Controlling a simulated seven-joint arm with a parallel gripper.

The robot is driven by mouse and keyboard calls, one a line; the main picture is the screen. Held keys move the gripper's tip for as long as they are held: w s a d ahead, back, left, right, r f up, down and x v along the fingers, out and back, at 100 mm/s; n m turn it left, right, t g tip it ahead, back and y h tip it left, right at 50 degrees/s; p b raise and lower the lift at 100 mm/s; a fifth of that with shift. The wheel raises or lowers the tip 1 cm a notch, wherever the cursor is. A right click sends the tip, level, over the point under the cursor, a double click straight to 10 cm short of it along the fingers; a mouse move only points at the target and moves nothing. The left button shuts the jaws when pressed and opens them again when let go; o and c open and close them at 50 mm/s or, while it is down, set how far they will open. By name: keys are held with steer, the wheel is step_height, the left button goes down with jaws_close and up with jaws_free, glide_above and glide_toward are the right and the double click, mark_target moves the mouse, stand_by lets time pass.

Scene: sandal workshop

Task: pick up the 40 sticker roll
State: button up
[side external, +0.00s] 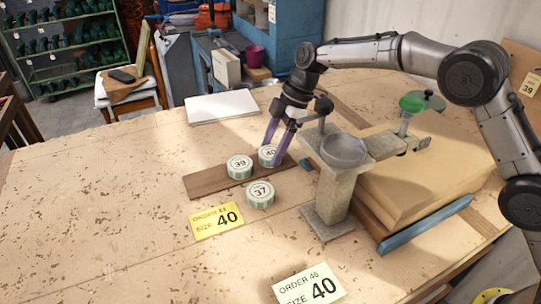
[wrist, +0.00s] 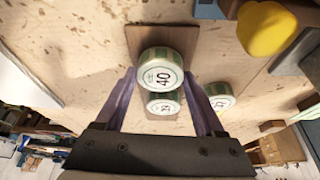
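The 40 sticker roll (wrist: 161,70) is a short round roll with a white labelled top and a pale green side. In the side view this roll (side external: 268,155) sits at the far part of a brown wooden board (side external: 208,182), partly hidden by a finger. My gripper (side external: 273,150) points down over it, its purple fingers apart. In the wrist view my gripper (wrist: 160,75) has one finger on each side of the 40 roll, with small gaps showing. Whether the fingers touch it is unclear. It holds nothing visibly lifted.
The 39 roll (side external: 239,167) is close beside it on the board. The 37 roll (side external: 260,194) is nearer the camera. The left tabletop is clear.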

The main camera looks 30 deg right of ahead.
steer(key=c, duration=0.7)
steer(key=shift+r, duration=0.15)
